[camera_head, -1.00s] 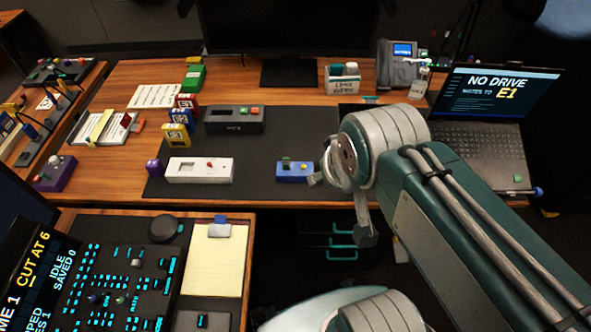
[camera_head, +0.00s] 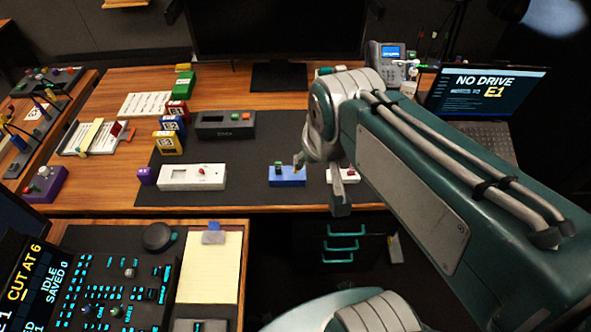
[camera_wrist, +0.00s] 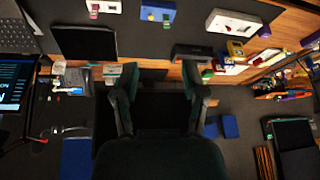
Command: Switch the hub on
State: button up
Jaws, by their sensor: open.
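I cannot read which box is the hub. A blue box (camera_head: 287,177) with a green part and a yellow part on top sits near the desk's front edge. A white box (camera_head: 193,177) with a red knob is left of it, and a smaller white box (camera_head: 343,174) is right of it, partly behind my arm. A dark box (camera_head: 225,124) with green and red buttons stands further back. My gripper (camera_head: 320,183) is over the desk front by the blue box, partly hidden by my wrist. In the wrist view, its fingers (camera_wrist: 160,88) are apart and empty.
The dark desk mat (camera_head: 262,145) has bare room between the boxes. Coloured blocks (camera_head: 168,142) and a purple block (camera_head: 147,176) stand left. A monitor (camera_head: 275,35) stands behind, a laptop (camera_head: 480,97) at right. A clipboard (camera_head: 211,267) lies on the nearer console.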

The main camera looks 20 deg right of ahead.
jog(key=w+d+f+m+g, duration=0.1)
jog(key=w+f, duration=0.2)
jog(key=w, duration=0.3)
jog(key=w+d+f+m+g, duration=0.1)
jog(key=w+f+m+g, duration=0.1)
jog(key=w+f, duration=0.35)
jog(key=m+g, duration=0.2)
send_over(295, 171)
notch_tip(295, 171, down, 10)
jog(key=shift+w+f, duration=0.3)
jog(key=shift+f, duration=0.2)
notch_tip(295, 171, down, 10)
jog(key=shift+s+d+f, duration=0.1)
jog(key=shift+s+f, duration=0.05)
grip_shut()
